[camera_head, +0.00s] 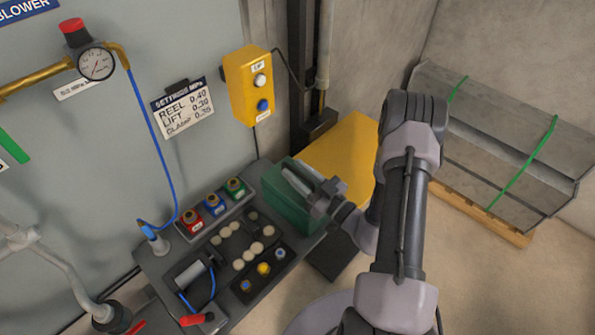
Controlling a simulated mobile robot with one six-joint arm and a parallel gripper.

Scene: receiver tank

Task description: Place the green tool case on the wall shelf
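The green tool case (284,206) is at the right end of a dark grey shelf-like bench (152,268) along the wall. I cannot tell whether it rests on that surface or is held just above it. My gripper (305,184) is at the top of the case, coming in from the right. A pale bar, perhaps the handle or a finger, lies across the case top there. The fingertips are too small and overlapped to show whether they are shut on it.
The bench carries red, blue and green fittings (213,204), several pale discs (240,264) and a blue hose (152,125). A yellow control box (250,85) hangs above. A yellow platform (335,150) lies behind the case. Strapped grey sheets (500,150) lie right; floor between is open.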

